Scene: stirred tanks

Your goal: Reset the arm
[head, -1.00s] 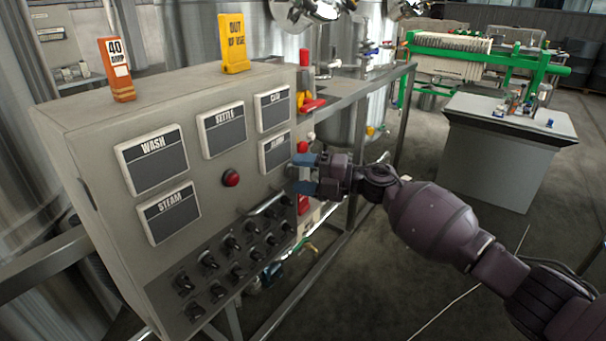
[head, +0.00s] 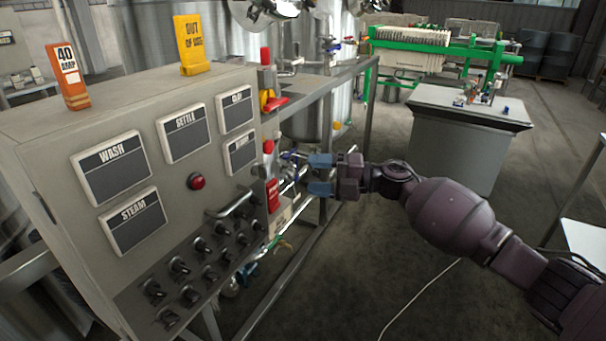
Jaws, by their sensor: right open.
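My right gripper (head: 318,174) comes in from the right of the head view. Its two blue-grey fingertips are apart and point left, with nothing between them. It hangs to the right of the grey control panel (head: 226,205), apart from its face. My right arm (head: 450,216) stretches back to the lower right corner. My left gripper is out of view.
The panel carries label plates such as WASH (head: 112,168), a red button (head: 196,181) and several black knobs. An orange tag (head: 68,76) and a yellow tag (head: 191,45) stand on top. A grey cabinet (head: 455,150) stands behind on open floor.

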